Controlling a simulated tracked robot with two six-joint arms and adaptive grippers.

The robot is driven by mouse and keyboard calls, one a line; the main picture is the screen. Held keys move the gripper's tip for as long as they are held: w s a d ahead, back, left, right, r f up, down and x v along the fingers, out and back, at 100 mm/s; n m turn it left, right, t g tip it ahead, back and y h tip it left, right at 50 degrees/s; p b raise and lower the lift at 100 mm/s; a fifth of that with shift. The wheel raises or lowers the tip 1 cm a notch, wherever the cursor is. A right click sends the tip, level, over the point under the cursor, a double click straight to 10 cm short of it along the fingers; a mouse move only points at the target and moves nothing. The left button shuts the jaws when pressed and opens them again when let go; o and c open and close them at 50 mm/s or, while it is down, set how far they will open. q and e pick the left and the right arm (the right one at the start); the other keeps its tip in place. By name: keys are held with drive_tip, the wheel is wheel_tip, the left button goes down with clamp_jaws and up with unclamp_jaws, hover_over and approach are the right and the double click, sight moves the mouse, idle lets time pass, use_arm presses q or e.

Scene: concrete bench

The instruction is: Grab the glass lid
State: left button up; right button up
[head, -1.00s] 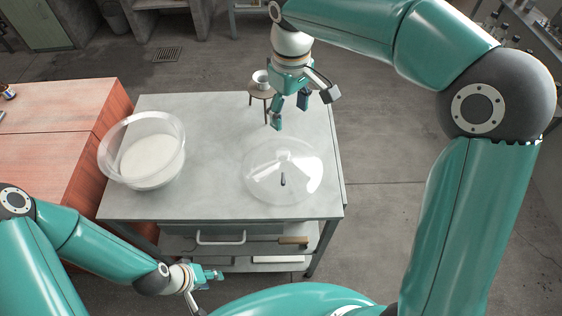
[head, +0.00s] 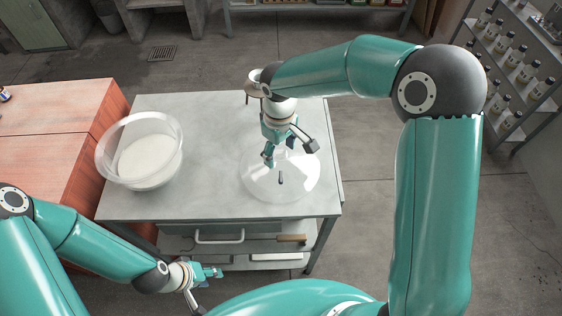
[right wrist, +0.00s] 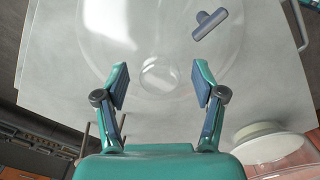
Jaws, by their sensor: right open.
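The glass lid (head: 260,188) is a clear, round dome lying on the grey cabinet top. It also shows in the right wrist view (right wrist: 90,45), with its round clear knob (right wrist: 160,76) between my fingers in the picture. My right gripper (head: 279,156) is open and empty, over the back part of the lid; its fingers (right wrist: 160,68) stand to either side of the knob in the wrist view. I cannot tell the height left between them. My left gripper (head: 212,273) hangs low in front of the cabinet, away from the lid; its jaw opening is unclear.
A dark blue clip (right wrist: 211,22) shows on or through the lid; I cannot tell which. A clear bowl (head: 174,135) with white contents stands at the left of the cabinet top (head: 215,125). A small stool with a cup (head: 254,77) at the back is partly hidden by my arm.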

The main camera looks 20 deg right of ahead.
drive_tip(key=shift+f, duration=0.35)
clamp_jaws()
drive_tip(key=shift+r, duration=0.1)
idle(0.3)
